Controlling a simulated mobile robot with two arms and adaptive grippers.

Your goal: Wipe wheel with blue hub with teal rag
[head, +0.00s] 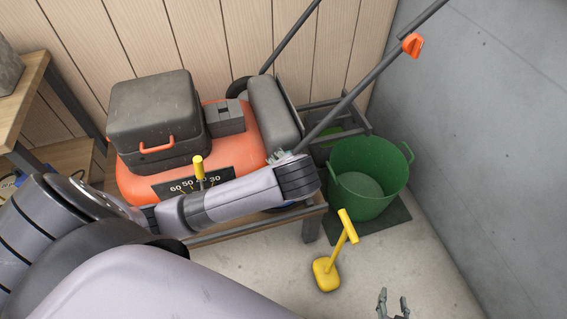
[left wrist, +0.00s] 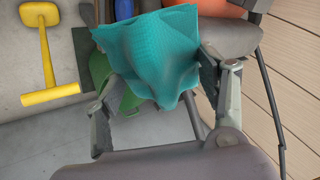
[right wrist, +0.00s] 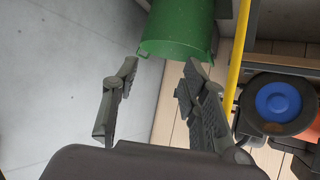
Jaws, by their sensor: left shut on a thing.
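The teal rag (left wrist: 150,45) is bunched between the fingers of my left gripper (left wrist: 160,95) in the left wrist view. The wheel with blue hub (right wrist: 278,102) shows at the right of the right wrist view, with a dark tyre. A blue part (left wrist: 123,8) shows beyond the rag in the left wrist view; I cannot tell whether rag and wheel touch. My right gripper (right wrist: 155,88) is open and empty; its tips show low in the head view (head: 393,305).
The orange mower (head: 245,150) rests on a low wooden bench (head: 312,212) by the panelled wall. A green tub (head: 375,195) stands on a dark mat to the right. A yellow T-handled tool (head: 328,270) stands on the floor in front.

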